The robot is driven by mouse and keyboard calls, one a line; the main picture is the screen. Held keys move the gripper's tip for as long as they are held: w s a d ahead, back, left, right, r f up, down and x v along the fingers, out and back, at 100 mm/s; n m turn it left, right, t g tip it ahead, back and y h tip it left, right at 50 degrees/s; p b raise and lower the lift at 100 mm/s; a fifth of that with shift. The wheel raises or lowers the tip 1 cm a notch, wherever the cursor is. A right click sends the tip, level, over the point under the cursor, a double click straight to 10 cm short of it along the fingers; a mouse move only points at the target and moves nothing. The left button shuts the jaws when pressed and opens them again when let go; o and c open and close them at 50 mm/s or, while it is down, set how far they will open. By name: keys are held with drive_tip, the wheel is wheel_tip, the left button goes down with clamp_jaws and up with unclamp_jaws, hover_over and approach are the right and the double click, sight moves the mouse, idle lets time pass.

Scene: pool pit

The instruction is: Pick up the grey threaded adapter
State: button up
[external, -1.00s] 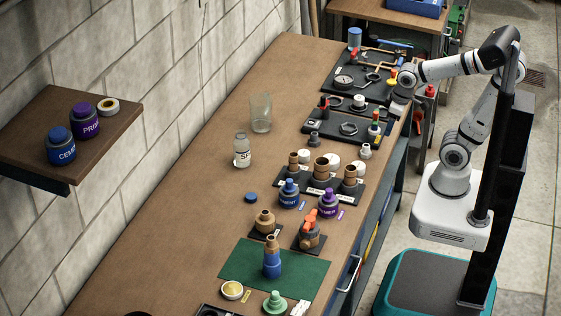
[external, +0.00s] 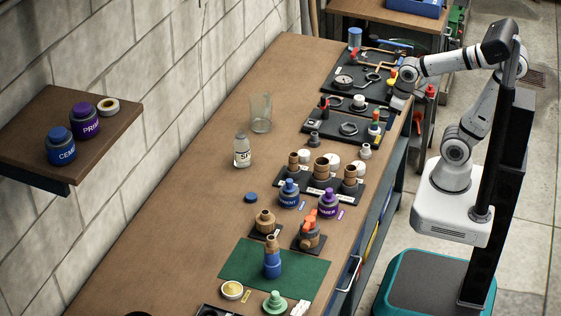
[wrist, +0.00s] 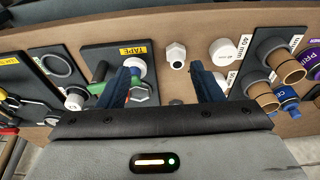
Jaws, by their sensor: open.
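A small grey fitting (external: 314,140) with a narrower top stands on the bare bench between the black board and the brown couplings; I take it as the grey threaded adapter. A second, paler fitting (external: 365,151) stands nearer the bench's front edge. My gripper (wrist: 164,78) is open and empty, its two dark blue fingers apart. In the external view my gripper (external: 399,103) is above the bench's right edge, apart from both fittings.
A black board (external: 345,127) with tape and valve parts lies beyond the adapter; my left finger overlaps it in the wrist view. White caps (wrist: 223,50) and brown couplings (wrist: 289,70) stand close on the right. Blue and purple bottles are nearer the camera. Bare bench lies toward the wall.

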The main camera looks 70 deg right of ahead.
drive_tip(key=shift+o, duration=0.2)
idle(0.5)
drive_tip(key=m+g+p, duration=0.3)
drive_tip(key=m+p, duration=0.7)
drive_tip(key=m, duration=0.1)
hover_over(314, 133)
drive_tip(key=f, duration=0.4)
drive_tip(key=shift+s+f, duration=0.25)
drive_tip(key=shift+s, duration=0.15)
drive_tip(key=shift+w+f+m+p, duration=0.2)
drive_tip(key=shift+f+m+p, duration=0.1)
drive_tip(key=shift+f, duration=0.3)
wheel_tip(314, 133, down, 7)
drive_tip(key=shift+w+f+p, duration=0.15)
drive_tip(key=shift+p, duration=0.9)
drive_tip(key=shift+c, duration=0.3)
drive_tip(key=c, duration=1)
